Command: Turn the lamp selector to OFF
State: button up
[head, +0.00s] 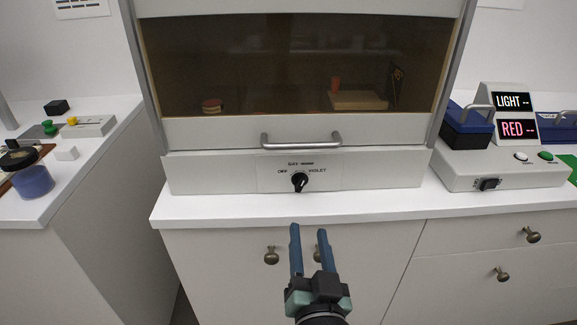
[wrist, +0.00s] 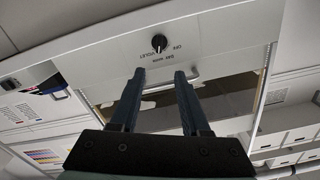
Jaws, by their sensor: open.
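The lamp selector (head: 299,182) is a small black knob on the white front panel below the hood's sash. Labels around it read OFF at its left and VIOLET at its right, with small text above. The direction its pointer faces is too small to tell surely. The knob also shows in the wrist view (wrist: 159,43), upside down, beyond the fingertips. My gripper (head: 308,228) is open and empty, its two blue fingers apart. It is below and in front of the knob in the head view, not touching it.
The hood's sash handle (head: 301,141) sticks out just above the knob. Cabinet knobs (head: 271,256) are below the counter edge (head: 350,210). A white box with switches (head: 490,170) and a lit LIGHT RED sign (head: 515,115) stand at right. A blue jar (head: 34,181) stands at left.

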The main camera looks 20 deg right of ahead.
aim_at(302, 183)
jog(key=b+x, duration=0.1)
jog(key=x, duration=1.2)
jog(key=shift+d+f, duration=0.1)
grip_shut()
